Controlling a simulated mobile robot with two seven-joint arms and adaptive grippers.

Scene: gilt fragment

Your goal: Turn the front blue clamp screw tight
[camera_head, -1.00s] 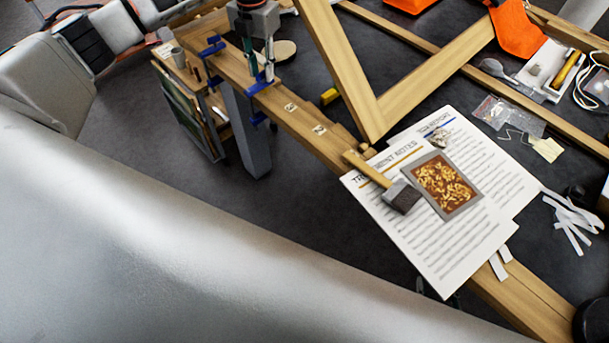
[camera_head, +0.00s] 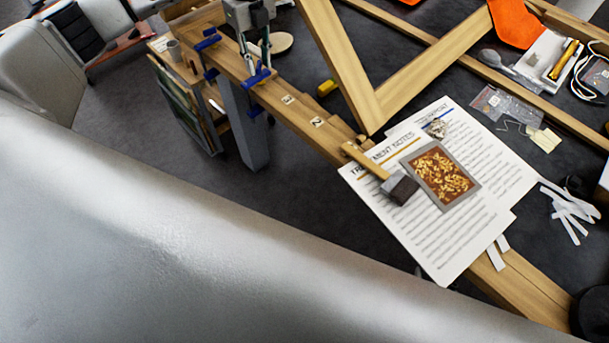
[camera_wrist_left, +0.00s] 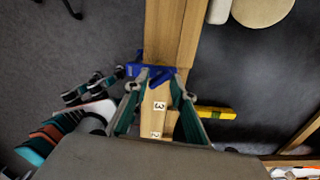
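The front blue clamp (camera_head: 257,78) sits across the wooden beam (camera_head: 300,113), the nearer of two blue clamps in the head view. My left gripper (camera_head: 254,65) points down just above it. In the left wrist view the blue clamp (camera_wrist_left: 150,72) shows at the far end of the fingers. There my left gripper (camera_wrist_left: 156,84) is open, one teal-padded finger on each side, with a blue part of the clamp between the tips. I cannot tell whether the fingers touch it. The rear blue clamp (camera_head: 207,43) is farther along the beam. My right gripper is out of view.
Numbered tags (camera_head: 317,121) lie on the beam. A yellow block (camera_head: 326,88) is right of the beam. Diagonal wooden bars (camera_head: 345,70) stand close to the right.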

